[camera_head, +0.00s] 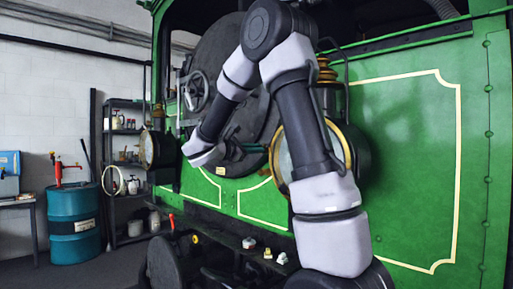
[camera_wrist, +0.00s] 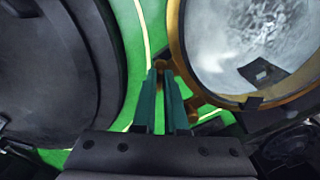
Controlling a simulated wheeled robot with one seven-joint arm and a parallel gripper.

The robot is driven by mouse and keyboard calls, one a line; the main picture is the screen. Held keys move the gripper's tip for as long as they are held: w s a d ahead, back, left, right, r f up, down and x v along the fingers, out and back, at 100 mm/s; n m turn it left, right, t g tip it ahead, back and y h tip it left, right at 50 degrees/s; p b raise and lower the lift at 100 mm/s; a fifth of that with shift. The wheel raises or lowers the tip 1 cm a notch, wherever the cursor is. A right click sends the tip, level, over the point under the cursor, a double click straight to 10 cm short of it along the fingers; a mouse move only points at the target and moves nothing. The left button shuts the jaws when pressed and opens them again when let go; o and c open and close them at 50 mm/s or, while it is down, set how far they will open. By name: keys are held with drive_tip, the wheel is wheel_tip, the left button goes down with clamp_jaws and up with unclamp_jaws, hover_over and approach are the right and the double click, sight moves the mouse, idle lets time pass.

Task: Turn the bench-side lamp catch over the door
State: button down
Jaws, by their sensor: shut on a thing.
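The bench-side lamp (camera_head: 148,149) is at the left of the tram front in the head view. My gripper (camera_wrist: 163,74) has two narrow teal fingers beside that rim. They are shut on a small brass piece, apparently the catch (camera_wrist: 160,64), at their tips. The fingers hide part of it, and I cannot tell its exact angle.
The dark round smokebox door (camera_wrist: 50,75) is close on the left in the wrist view. A second brass-rimmed lamp (camera_head: 348,155) stands behind my arm. A blue drum (camera_head: 74,225), shelves (camera_head: 124,175) and a bench (camera_head: 18,203) are at the left, with open floor before them.

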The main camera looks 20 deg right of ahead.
drive_tip(key=shift+s+d+f+m, duration=0.1)
drive_tip(key=shift+f+m, duration=0.1)
drive_tip(key=shift+m, duration=2.25)
drive_tip(key=shift+s+f+m, duration=0.1)
drive_tip(key=shift+f+m, duration=0.05)
drive_tip(key=shift+m, duration=2.3)
drive_tip(key=shift+r, duration=0.1)
drive_tip(key=c, duration=1)
unclamp_jaws()
drive_tip(key=shift+o, duration=0.2)
drive_tip(key=v, duration=1.1)
